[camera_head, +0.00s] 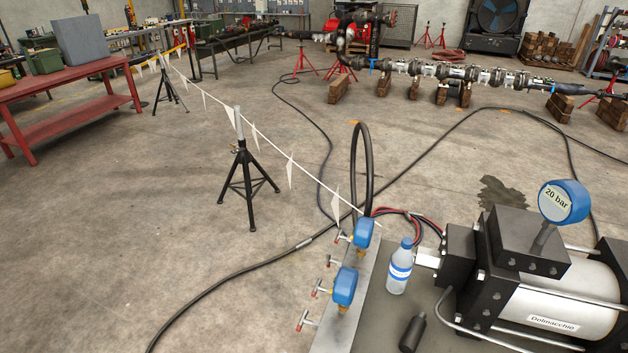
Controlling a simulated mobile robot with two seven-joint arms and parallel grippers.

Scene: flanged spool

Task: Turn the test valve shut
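Several small valves with red T-handles line the left edge of a grey metal plate (340,330) at the front. One valve (306,321) is nearest, one (320,290) is beside the front blue gauge (345,287), and others are farther back near the rear blue gauge (364,233). I cannot tell which one is the test valve, or whether any is open or shut. A round blue-rimmed gauge (565,201) on the pump (550,280) reads "20 bar" on its face. Neither of my grippers is in view.
A pennant line (290,170) on black tripods (247,180) crosses the floor. Hoses lie on the floor. A red bench (75,75) is back left.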

